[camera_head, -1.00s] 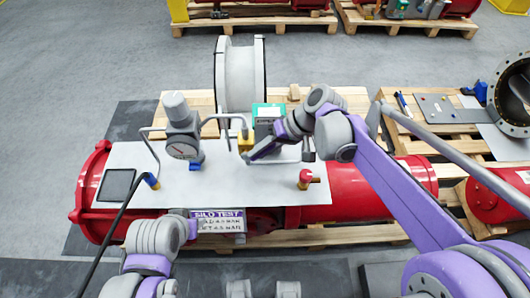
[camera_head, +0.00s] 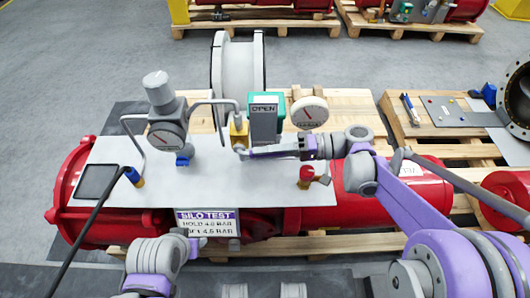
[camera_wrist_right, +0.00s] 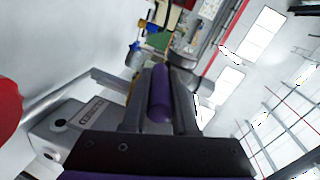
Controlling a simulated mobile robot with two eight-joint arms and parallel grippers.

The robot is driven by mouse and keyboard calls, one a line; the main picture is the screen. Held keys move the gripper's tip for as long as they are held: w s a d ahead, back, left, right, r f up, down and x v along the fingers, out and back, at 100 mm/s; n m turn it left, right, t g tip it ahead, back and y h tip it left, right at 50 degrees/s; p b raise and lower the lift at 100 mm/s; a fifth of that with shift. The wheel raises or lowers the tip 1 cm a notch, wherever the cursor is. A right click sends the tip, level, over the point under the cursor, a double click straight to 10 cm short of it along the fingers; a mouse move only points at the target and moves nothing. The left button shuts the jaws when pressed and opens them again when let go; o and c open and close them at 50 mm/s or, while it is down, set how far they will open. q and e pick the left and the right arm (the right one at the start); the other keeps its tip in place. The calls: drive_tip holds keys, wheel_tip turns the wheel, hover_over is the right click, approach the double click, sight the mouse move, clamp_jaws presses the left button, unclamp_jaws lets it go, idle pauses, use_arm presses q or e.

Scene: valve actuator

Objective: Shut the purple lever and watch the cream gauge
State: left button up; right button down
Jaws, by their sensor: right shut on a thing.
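The purple lever (camera_wrist_right: 160,92) is a short purple cylinder between the fingers of my right gripper (camera_wrist_right: 158,75) in the right wrist view. In the head view my right gripper (camera_head: 243,152) is shut at the yellow valve body (camera_head: 238,130), and its fingers hide the lever. The cream gauge (camera_head: 309,112) is a round dial with a red needle, right of the OPEN plate; its numbers are too small to read. My left arm shows at the bottom left near the SILO TEST sign (camera_head: 207,222); its gripper's jaws cannot be made out.
A grey regulator with a second dial (camera_head: 167,139) stands left on the white sheet. A green-backed OPEN plate (camera_head: 264,118) stands behind my right gripper. A red-capped fitting (camera_head: 306,176), a dark tablet (camera_head: 97,182) and a black hose lie around. The sheet's middle is fairly clear.

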drive_tip(key=shift+f, duration=0.15)
idle(0.4)
drive_tip(key=c, duration=0.7)
unclamp_jaws()
drive_tip(key=shift+d, duration=0.1)
drive_tip(key=d, duration=0.3)
drive_tip(key=d+r, duration=0.1)
drive_tip(key=d, duration=0.6)
drive_tip(key=shift+d+r, duration=0.15)
drive_tip(key=shift+d, duration=0.15)
